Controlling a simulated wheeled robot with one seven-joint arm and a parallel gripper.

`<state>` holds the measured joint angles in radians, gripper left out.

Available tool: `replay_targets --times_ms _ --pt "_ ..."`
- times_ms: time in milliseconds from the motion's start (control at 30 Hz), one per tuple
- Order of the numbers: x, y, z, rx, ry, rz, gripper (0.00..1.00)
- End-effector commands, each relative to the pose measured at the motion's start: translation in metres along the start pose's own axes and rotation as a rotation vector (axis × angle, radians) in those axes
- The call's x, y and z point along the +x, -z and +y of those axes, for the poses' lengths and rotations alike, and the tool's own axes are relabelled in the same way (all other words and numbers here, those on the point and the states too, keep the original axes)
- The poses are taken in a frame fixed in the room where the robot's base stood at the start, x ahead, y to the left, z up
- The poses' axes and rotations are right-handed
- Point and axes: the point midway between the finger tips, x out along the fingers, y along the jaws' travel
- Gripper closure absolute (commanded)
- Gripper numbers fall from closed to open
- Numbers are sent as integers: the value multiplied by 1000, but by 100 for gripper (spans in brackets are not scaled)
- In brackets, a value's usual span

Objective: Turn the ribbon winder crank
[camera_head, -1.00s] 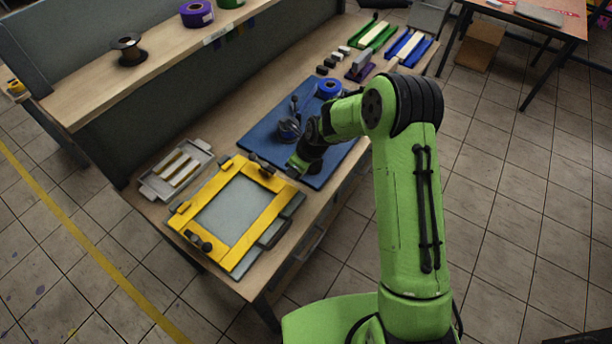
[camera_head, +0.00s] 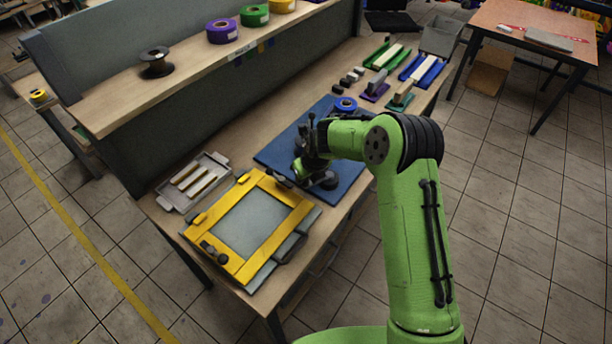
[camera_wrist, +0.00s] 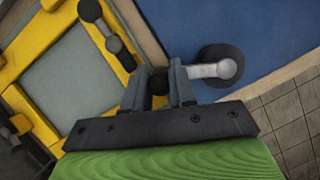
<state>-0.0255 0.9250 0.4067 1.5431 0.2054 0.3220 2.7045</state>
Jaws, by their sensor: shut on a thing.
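The ribbon winder stands on the blue mat (camera_head: 344,184), mostly hidden behind my gripper (camera_head: 310,155) in the head view. In the wrist view, its grey crank arm (camera_wrist: 208,70) runs left from a round dark hub (camera_wrist: 220,66) over the blue mat. A dark crank knob (camera_wrist: 159,86) sits at the arm's left end, between the two fingers of my gripper (camera_wrist: 157,76). My gripper is shut on this knob. The contact faces are partly hidden by the fingers.
A yellow printing frame (camera_head: 205,219) lies close on the near left, with a grey tray (camera_head: 172,196) behind it. Stamps and coloured racks (camera_head: 430,72) fill the bench's far end. A raised shelf (camera_head: 115,103) runs along the back.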

Motion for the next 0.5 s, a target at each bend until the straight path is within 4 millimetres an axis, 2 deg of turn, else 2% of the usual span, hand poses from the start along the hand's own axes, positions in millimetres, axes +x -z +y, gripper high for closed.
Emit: replay_targets --times_ms 200,233,367,500 --pt "0 1 1 -1 -4 3 100" --pt "0 1 1 -1 -4 3 72" --pt "0 1 1 -2 -3 3 52" --pt "0 1 0 -1 -1 2 50"
